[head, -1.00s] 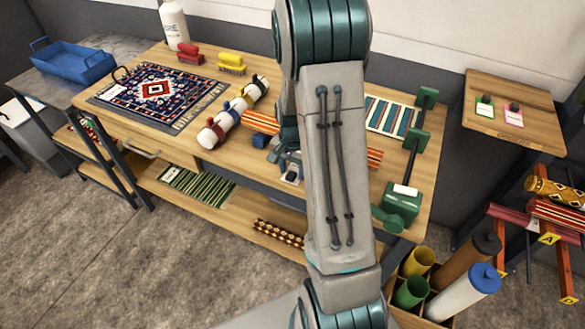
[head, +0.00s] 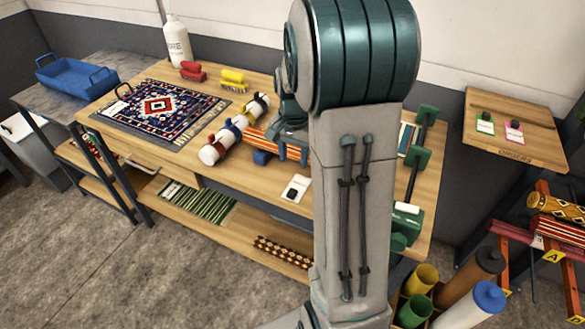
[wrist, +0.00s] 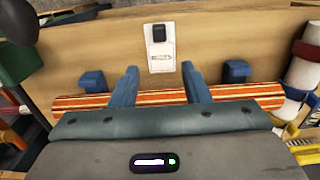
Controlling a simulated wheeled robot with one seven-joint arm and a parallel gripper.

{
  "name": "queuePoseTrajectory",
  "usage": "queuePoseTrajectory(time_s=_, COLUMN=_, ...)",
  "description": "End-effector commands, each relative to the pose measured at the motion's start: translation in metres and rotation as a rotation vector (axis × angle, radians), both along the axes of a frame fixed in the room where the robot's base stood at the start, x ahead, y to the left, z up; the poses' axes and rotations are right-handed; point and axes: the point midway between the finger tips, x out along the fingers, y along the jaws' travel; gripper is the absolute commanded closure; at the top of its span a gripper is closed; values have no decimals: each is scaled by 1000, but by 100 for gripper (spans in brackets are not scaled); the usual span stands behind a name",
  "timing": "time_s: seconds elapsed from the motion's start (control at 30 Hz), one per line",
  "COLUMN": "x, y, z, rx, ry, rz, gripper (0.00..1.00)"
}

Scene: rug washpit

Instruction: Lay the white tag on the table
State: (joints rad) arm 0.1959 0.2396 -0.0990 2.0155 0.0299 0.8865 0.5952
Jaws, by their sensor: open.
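The white tag (head: 296,188), with a black block on it, lies flat on the wooden table (head: 230,185) near its front edge. It also shows in the wrist view (wrist: 161,60), just beyond my fingertips. My gripper (wrist: 160,76) is open, its two blue fingers apart with nothing held between them. In the head view my gripper (head: 291,152) is behind the tag, above the orange striped rug (head: 262,138). My arm hides part of the table to the right.
Blue blocks (wrist: 235,72) stand beside the striped rug. A rolled white bundle with coloured bands (head: 235,128) lies to the left, past it a patterned rug (head: 160,105). Green stands (head: 420,155) are at the right end. Bare tabletop surrounds the tag.

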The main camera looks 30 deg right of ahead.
Motion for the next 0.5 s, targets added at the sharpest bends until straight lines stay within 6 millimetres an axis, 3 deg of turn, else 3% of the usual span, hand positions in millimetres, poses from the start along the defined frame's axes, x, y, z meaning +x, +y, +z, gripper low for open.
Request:
queuePoseTrajectory(time_s=0.23, x=-26, y=29, z=34, rx=-4, ry=-53, rz=155, gripper=58)
queuePoseTrajectory(time_s=0.5, x=-96, y=82, z=75, rx=-40, ry=-155, rz=517, gripper=58)
